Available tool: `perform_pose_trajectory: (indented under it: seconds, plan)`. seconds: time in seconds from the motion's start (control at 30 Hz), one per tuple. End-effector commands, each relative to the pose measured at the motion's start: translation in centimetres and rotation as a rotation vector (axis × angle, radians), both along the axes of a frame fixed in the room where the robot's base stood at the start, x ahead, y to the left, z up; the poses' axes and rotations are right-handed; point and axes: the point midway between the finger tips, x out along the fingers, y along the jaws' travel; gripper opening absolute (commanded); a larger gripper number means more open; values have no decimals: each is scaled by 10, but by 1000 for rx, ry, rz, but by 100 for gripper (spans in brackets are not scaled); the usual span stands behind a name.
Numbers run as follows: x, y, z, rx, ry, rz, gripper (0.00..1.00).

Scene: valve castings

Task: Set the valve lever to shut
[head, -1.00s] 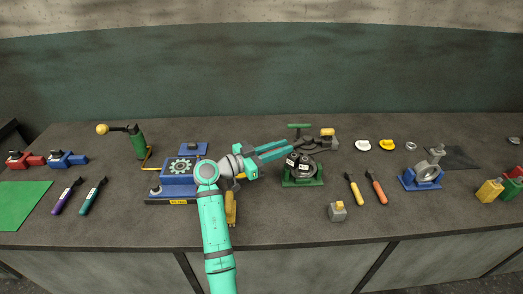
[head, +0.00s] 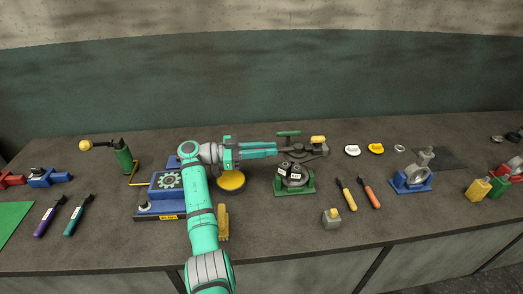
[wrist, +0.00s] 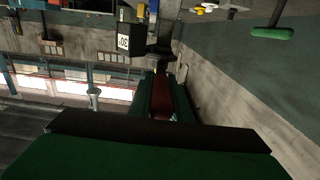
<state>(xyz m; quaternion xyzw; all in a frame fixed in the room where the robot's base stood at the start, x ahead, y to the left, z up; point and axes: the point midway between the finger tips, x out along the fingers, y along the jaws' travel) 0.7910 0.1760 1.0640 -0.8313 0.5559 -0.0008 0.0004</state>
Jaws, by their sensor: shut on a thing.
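The valve (head: 294,176) is a dark round casting with white labels, held in a green fixture (head: 294,189) right of centre. A dark block with a white label marked with figures (wrist: 124,43) shows at the top of the wrist view. My gripper (head: 276,150) reaches level from the left, its tips just above and left of the casting. In the wrist view its green jaws (wrist: 161,80) are shut on a dark red bar (wrist: 161,98), which looks like the valve lever's grip. In the head view the jaws hide this grip, so the lever's exact angle is unclear.
A green T-handle (head: 289,133) and a yellow-ended clamp arm (head: 318,140) stand close behind the valve. Yellow and orange-handled tools (head: 346,194) lie to its right. A blue geared fixture (head: 160,205) is at the left.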

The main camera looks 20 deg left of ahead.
Motion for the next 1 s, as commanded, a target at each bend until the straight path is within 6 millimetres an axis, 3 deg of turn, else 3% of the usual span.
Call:
perform_pose_trajectory:
  seconds: [0.6, 0.63, 0.7, 1.0]
  plan:
    - [2, -5, -3, 1, 6, -27, 0]
    - [2, -5, -3, 1, 6, -26, 25]
    - [2, -4, -3, 1, 5, -26, 36]
    - [1, -2, -1, 0, 3, -24, 36]
